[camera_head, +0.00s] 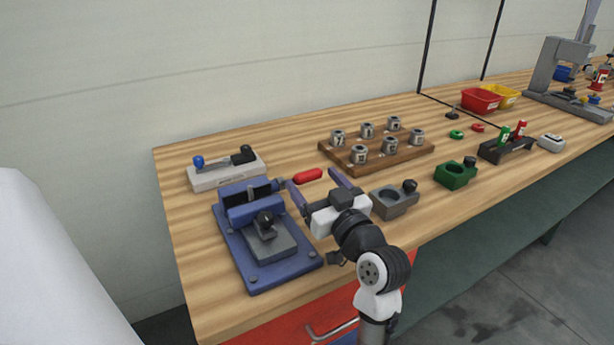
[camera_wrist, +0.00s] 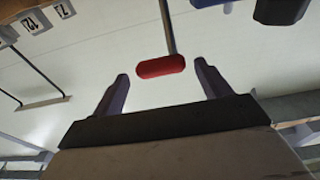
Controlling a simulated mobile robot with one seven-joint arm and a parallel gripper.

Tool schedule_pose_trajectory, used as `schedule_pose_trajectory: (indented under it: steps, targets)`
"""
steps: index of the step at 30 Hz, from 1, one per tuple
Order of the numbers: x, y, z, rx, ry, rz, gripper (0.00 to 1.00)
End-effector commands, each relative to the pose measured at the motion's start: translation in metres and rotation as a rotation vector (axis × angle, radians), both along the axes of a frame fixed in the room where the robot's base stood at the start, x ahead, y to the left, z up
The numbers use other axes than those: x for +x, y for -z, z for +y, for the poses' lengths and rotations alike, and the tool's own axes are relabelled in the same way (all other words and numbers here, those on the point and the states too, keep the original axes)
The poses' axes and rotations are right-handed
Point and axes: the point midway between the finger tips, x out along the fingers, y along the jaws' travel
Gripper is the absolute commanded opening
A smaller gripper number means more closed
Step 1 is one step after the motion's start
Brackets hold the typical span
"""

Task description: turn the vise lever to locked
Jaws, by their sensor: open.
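The blue vise (camera_head: 238,190) stands on its blue base plate (camera_head: 240,258) at the left end of the bench. Its lever ends in a red grip (camera_head: 308,175), just right of the vise. In the wrist view the red grip (camera_wrist: 160,67) sits on a thin grey rod (camera_wrist: 168,28) running to the top edge. My gripper (camera_head: 313,178) is open, its two purple fingers spread either side of the grip. In the wrist view the fingertips (camera_wrist: 161,72) flank the grip with gaps on both sides. I cannot tell whether the grip lies fully between them in depth.
A wooden tray (camera_head: 325,150) with several numbered metal cylinders lies behind my gripper. A grey block (camera_head: 395,203) and a green block (camera_head: 456,176) stand to the right. A pale toggle fixture (camera_head: 228,177) is behind the vise.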

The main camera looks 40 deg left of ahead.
Motion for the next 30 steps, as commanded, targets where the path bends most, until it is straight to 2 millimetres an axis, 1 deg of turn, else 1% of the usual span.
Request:
schedule_pose_trajectory:
  steps: [1,6,12,17,24,25,28,30]
  targets:
    - [-0.004,0.006,-0.013,-0.001,0.005,-0.001,0.76]
    - [-0.018,0.010,-0.048,0.000,0.005,0.001,0.76]
    - [-0.030,0.010,-0.075,-0.001,0.004,0.002,0.76]
    - [-0.034,0.012,-0.083,-0.001,0.002,0.002,0.76]
    - [-0.034,0.012,-0.083,0.000,0.001,0.001,0.76]
    - [-0.034,0.012,-0.083,0.000,0.001,0.001,0.75]
    - [-0.032,0.008,-0.084,-0.009,0.003,0.002,0.62]
    - [-0.027,-0.002,-0.088,-0.031,0.013,0.008,0.53]
